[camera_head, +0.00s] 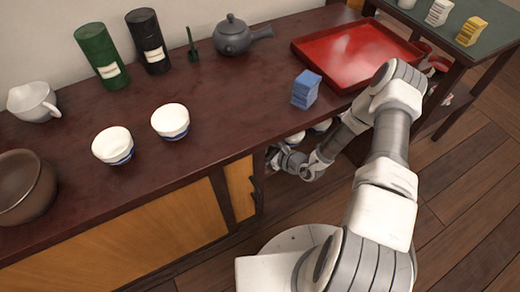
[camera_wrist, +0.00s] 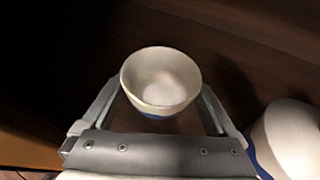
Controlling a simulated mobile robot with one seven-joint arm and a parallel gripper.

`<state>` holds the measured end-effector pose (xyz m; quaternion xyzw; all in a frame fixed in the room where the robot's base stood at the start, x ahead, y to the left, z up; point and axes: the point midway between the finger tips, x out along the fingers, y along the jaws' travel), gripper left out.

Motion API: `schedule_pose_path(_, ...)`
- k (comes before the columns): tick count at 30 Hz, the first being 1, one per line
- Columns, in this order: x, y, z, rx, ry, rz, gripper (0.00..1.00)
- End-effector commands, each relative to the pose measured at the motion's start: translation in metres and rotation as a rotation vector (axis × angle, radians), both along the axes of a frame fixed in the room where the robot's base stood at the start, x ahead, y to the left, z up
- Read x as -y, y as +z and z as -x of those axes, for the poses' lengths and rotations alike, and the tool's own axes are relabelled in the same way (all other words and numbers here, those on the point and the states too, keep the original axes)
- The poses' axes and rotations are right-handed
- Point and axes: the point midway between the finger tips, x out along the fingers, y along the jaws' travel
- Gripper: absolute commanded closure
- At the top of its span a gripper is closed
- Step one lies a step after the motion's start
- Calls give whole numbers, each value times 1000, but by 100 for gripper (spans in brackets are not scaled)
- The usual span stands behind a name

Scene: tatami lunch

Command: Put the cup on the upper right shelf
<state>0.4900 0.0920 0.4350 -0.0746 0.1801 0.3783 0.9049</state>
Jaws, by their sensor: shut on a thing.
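A white cup with a blue base (camera_wrist: 160,78) sits upright between the two fingers of my gripper (camera_wrist: 160,98) in the wrist view. The fingers close on it from both sides, and its inside looks empty. In the head view my gripper (camera_head: 278,157) reaches into the dark opening under the counter, right of the wooden door. A second white and blue cup (camera_wrist: 292,140) is close at the right in the wrist view. Two more white and blue cups stand on the counter, one left (camera_head: 113,146) and one right (camera_head: 170,121). The shelf inside is mostly hidden by the counter.
The dark counter (camera_head: 225,110) overhangs my gripper. On it are a blue block (camera_head: 306,90), a red tray (camera_head: 318,43), a grey teapot (camera_head: 233,38) and green (camera_head: 100,57) and black (camera_head: 148,41) canisters. The door edge (camera_head: 241,190) stands close left of my gripper.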

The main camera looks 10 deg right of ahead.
Motion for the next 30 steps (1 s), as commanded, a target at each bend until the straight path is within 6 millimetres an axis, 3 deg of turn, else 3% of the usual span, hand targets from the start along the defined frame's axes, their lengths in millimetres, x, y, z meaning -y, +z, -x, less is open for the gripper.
schedule_pose_path(16,-4,-8,1,1,-1,0,67)
schedule_pose_path(17,-4,-8,1,1,-1,0,5)
schedule_pose_path(18,-4,-8,1,1,-1,0,0)
schedule_pose_path(30,4,2,7,-1,-3,1,0)
